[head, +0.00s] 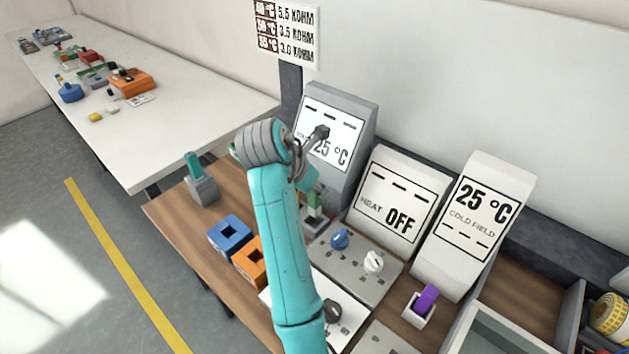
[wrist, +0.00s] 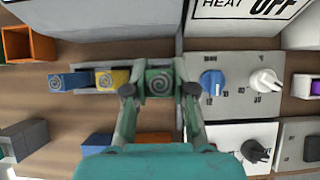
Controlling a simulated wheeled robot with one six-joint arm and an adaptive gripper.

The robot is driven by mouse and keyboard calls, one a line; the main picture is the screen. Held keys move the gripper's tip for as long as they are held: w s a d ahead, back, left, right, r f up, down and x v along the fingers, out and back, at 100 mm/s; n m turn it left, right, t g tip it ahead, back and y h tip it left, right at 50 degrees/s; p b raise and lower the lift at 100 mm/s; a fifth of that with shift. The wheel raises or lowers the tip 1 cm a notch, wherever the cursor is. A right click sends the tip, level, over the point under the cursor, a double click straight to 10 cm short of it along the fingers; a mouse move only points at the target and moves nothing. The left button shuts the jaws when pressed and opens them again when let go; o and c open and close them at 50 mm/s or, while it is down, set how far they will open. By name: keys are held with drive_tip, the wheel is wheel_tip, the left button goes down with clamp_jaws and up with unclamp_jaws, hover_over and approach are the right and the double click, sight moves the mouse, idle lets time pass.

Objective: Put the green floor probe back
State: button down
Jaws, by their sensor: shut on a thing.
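The green floor probe (wrist: 159,82) shows a round spiral mark on its top in the wrist view. My gripper (wrist: 160,90) is shut on it, one finger on each side. The probe stands in line with a grey rack (wrist: 85,66) that holds a blue probe (wrist: 67,82) and a yellow probe (wrist: 111,78) to its left. I cannot tell whether the green probe is seated in the rack or just above it. In the head view the green probe (head: 314,201) shows beside my arm, which hides most of the rack.
Right of the probe is a panel with a blue knob (head: 340,239) and a white knob (head: 374,262). Grey displays stand behind.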

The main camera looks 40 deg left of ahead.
sight(311, 200)
drive_tip(key=shift+f, duration=2.55)
drive_tip(key=c, duration=0.9)
unclamp_jaws()
drive_tip(key=shift+s, duration=0.1)
drive_tip(key=v, duration=0.7)
drive_tip(key=shift+s+a+r, duration=0.1)
drive_tip(key=shift+r, duration=0.1)
